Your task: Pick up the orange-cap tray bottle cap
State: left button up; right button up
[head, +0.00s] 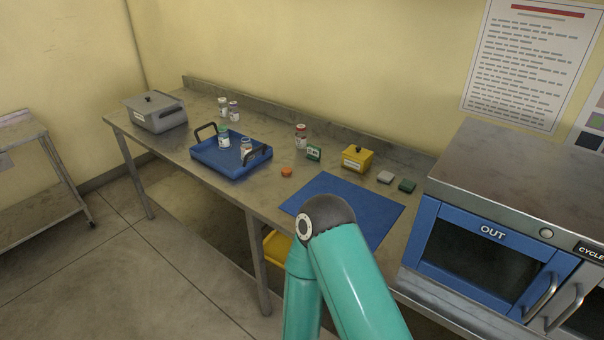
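A small orange cap (286,171) lies on the grey bench, between the blue tray and the blue mat. The blue tray (208,160) with dark handles stands to its left. In the tray are a green-capped bottle (224,139) and a second bottle (246,147) partly behind the near right handle; no orange cap shows on that second bottle. Neither of my grippers is in view. A bent teal arm link of mine rises from the bottom and covers part of the mat.
A blue mat (318,190) lies right of the cap. Behind stand a red-capped bottle (300,137), a small green box (313,153) and a yellow box (357,158). Bench around the cap is clear.

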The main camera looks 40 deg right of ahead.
aim_at(286, 171)
jog(key=z, duration=0.55)
jog(key=i, duration=1)
